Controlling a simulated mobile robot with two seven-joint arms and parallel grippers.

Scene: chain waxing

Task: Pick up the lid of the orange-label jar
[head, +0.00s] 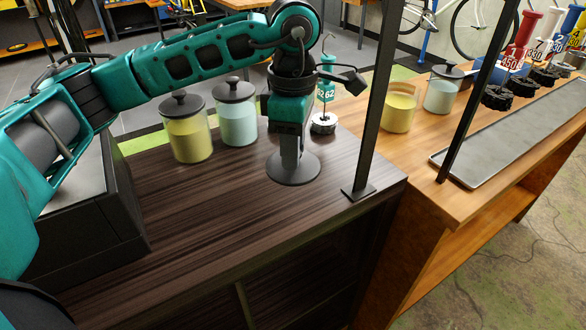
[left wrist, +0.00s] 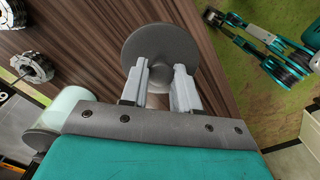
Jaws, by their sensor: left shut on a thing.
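My left gripper (head: 291,160) is shut on a dark grey round lid (head: 293,172) above the dark wood tabletop. The left wrist view shows the two grey fingers (left wrist: 161,80) closed on the knob under the broad disc of the lid (left wrist: 160,48). An open jar with yellow contents (head: 399,110) stands without a lid on the lighter wood bench. I see no orange label clearly on any jar. A teal and black arm (left wrist: 265,42), apparently my right one, shows in the left wrist view; its jaws are too small to read.
A lidded yellow jar (head: 188,130) and a lidded pale blue jar (head: 237,115) stand left of the gripper. A black upright post (head: 370,100) rises on the right. The dark tabletop's front (head: 190,230) is clear.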

